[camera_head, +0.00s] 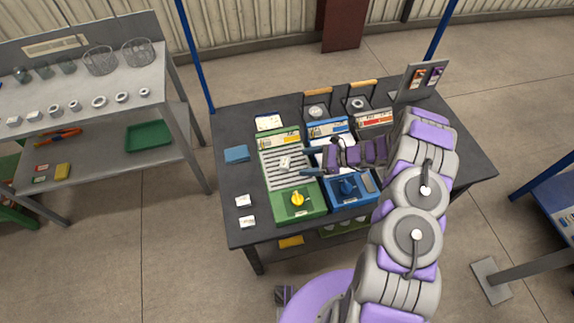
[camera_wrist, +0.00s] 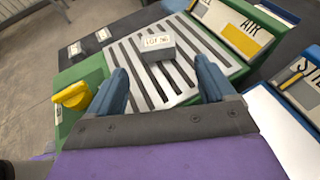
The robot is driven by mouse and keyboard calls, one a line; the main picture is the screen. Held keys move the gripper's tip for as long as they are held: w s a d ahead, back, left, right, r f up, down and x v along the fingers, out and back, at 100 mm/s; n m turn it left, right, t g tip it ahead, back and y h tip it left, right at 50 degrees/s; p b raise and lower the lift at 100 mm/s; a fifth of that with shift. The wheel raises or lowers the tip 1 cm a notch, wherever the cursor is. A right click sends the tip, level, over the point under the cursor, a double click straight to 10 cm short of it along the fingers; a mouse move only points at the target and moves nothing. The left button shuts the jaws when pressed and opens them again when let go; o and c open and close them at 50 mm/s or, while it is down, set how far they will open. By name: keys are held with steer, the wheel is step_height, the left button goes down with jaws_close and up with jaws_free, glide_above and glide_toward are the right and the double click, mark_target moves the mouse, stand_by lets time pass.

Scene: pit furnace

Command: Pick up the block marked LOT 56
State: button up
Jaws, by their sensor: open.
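A small light-grey block (camera_wrist: 158,46) lies on the slatted grey grate of a green unit; its white label reads like LOT 56 in the wrist view. In the head view the block (camera_head: 285,162) sits near the middle of that grate (camera_head: 280,178). My gripper (camera_wrist: 162,70) is open and empty, with its two blue fingers spread on either side of the grate. The block shows beyond and between the fingertips, apart from both. In the head view my gripper (camera_head: 312,160) is just right of the block, reaching over from the neighbouring blue unit.
The green unit has a yellow knob (camera_head: 297,199); a blue unit (camera_head: 352,190) stands to its right. Two white blocks (camera_head: 243,200) (camera_head: 247,222) lie on the dark table's left front, and a blue box (camera_head: 237,154) behind them. Signs and handled items stand at the back.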

mark_target(288, 162)
steer(key=x, duration=0.2)
steer(key=b+x, duration=0.1)
steer(key=x, duration=0.4)
steer(key=shift+a+r+b, duration=0.3)
steer(key=shift+b, duration=0.1)
steer(key=shift+d+r, duration=0.1)
steer(key=shift+d, duration=0.4)
steer(key=shift+a, duration=0.5)
steer(key=c, duration=0.8)
steer(key=shift+d, duration=0.35)
steer(key=c, duration=0.7)
steer(key=shift+a, duration=0.1)
steer(key=shift+r, duration=0.1)
